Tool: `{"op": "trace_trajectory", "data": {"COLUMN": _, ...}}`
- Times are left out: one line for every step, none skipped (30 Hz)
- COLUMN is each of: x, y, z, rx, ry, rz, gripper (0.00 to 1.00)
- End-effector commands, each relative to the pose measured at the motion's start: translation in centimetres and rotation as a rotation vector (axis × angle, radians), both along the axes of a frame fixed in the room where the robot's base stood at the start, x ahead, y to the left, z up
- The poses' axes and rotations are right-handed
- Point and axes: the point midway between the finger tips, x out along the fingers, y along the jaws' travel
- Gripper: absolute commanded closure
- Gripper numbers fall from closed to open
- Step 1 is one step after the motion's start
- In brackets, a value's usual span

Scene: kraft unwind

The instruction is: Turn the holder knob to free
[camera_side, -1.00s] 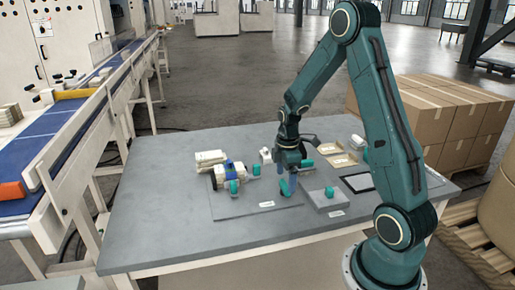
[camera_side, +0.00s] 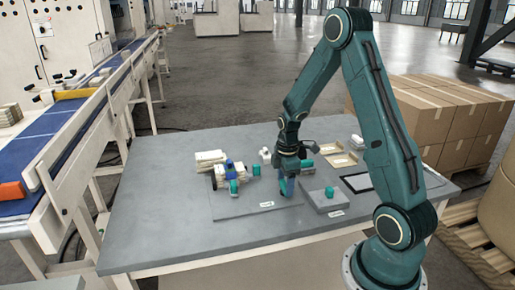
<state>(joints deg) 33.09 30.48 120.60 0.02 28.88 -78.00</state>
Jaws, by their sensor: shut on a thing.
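My gripper (camera_side: 287,188) points straight down over the right part of a flat grey plate (camera_side: 240,213) on the table. Its blue fingers are shut on a small teal knob (camera_side: 282,184), mostly hidden by them. A white machine part with a dark wheel and blue pieces (camera_side: 226,175) stands at the plate's left, with a teal knob (camera_side: 233,187) at its front and another teal piece (camera_side: 256,170) on its right. No readable label tells which knob is the holder knob.
Right of my gripper, a grey block (camera_side: 325,203) carries a teal knob (camera_side: 329,192). Behind are shallow tan trays (camera_side: 340,159) and a black-framed pad (camera_side: 358,183). The front of the grey table (camera_side: 180,245) is clear. A conveyor (camera_side: 60,145) runs at the left.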

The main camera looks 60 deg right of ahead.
Motion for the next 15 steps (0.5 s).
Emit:
{"op": "trace_trajectory", "data": {"x": -0.03, "y": 0.03, "z": 0.04, "rx": 0.001, "ry": 0.001, "rz": -0.003, "gripper": 0.61}}
{"op": "trace_trajectory", "data": {"x": -0.04, "y": 0.04, "z": 0.04, "rx": 0.001, "ry": 0.001, "rz": -0.006, "gripper": 0.61}}
{"op": "trace_trajectory", "data": {"x": -0.04, "y": 0.04, "z": 0.04, "rx": 0.001, "ry": 0.001, "rz": -0.011, "gripper": 0.61}}
{"op": "trace_trajectory", "data": {"x": -0.04, "y": 0.04, "z": 0.05, "rx": 0.001, "ry": 0.001, "rz": -0.017, "gripper": 0.61}}
{"op": "trace_trajectory", "data": {"x": -0.03, "y": 0.04, "z": 0.05, "rx": 0.001, "ry": 0.001, "rz": -0.023, "gripper": 0.61}}
{"op": "trace_trajectory", "data": {"x": -0.03, "y": 0.04, "z": 0.05, "rx": 0.001, "ry": 0.001, "rz": -0.032, "gripper": 0.61}}
{"op": "trace_trajectory", "data": {"x": -0.03, "y": 0.04, "z": 0.05, "rx": 0.001, "ry": 0.001, "rz": -0.041, "gripper": 0.61}}
{"op": "trace_trajectory", "data": {"x": -0.02, "y": 0.04, "z": 0.06, "rx": 0.001, "ry": 0.001, "rz": -0.052, "gripper": 0.61}}
{"op": "trace_trajectory", "data": {"x": -0.02, "y": 0.04, "z": 0.06, "rx": 0.001, "ry": 0.001, "rz": -0.067, "gripper": 0.61}}
{"op": "trace_trajectory", "data": {"x": -0.02, "y": 0.04, "z": 0.06, "rx": 0.001, "ry": 0.001, "rz": -0.080, "gripper": 0.61}}
{"op": "trace_trajectory", "data": {"x": -0.01, "y": 0.03, "z": 0.06, "rx": 0.001, "ry": 0.001, "rz": -0.095, "gripper": 0.61}}
{"op": "trace_trajectory", "data": {"x": -0.01, "y": 0.03, "z": 0.07, "rx": 0.001, "ry": 0.001, "rz": -0.117, "gripper": 0.61}}
{"op": "trace_trajectory", "data": {"x": -0.01, "y": 0.02, "z": 0.07, "rx": 0.001, "ry": 0.001, "rz": -0.134, "gripper": 0.61}}
{"op": "trace_trajectory", "data": {"x": -0.01, "y": 0.02, "z": 0.07, "rx": 0.001, "ry": 0.001, "rz": -0.154, "gripper": 0.61}}
{"op": "trace_trajectory", "data": {"x": -0.01, "y": 0.02, "z": 0.07, "rx": 0.001, "ry": 0.001, "rz": -0.181, "gripper": 0.61}}
